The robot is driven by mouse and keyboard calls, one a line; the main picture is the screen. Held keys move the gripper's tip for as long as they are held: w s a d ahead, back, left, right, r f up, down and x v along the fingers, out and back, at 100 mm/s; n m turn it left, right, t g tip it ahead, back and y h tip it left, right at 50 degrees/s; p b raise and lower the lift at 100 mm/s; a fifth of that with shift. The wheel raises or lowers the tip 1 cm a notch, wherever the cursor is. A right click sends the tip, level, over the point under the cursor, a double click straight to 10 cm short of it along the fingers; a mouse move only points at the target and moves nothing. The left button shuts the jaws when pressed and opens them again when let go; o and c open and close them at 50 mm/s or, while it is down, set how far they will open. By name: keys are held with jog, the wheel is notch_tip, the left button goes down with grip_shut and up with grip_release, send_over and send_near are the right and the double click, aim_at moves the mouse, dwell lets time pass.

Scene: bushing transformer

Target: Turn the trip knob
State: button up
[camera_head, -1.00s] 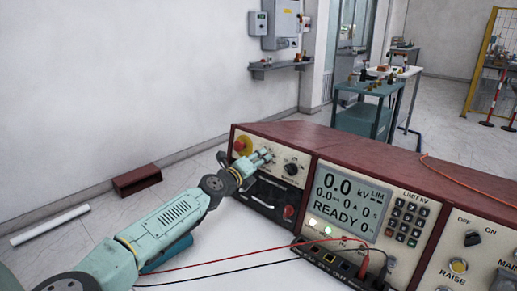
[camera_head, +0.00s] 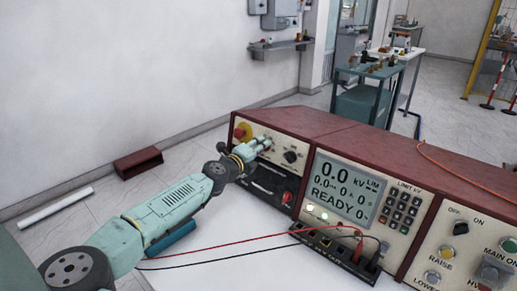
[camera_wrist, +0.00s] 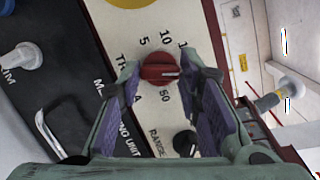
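The trip knob (camera_wrist: 160,68) is a small red knob with a pale pointer line on the cream panel, with 5, 10 and 50 printed around it. In the wrist view my gripper (camera_wrist: 162,75) is open, one purple-padded finger on each side of the knob. The fingertips look close to the knob; contact cannot be told. In the head view my gripper (camera_head: 262,145) is at the console's left panel, and it hides the trip knob there.
A black range knob (camera_wrist: 185,143) sits close by, also on the panel in the head view (camera_head: 290,156). A red emergency button on a yellow base (camera_head: 241,132) is left of my gripper. Red and black leads (camera_head: 270,243) cross the white tabletop (camera_head: 235,270).

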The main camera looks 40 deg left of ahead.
jog(key=o, duration=0.4)
jog(key=shift+o, duration=0.2)
jog(key=v, duration=1.2)
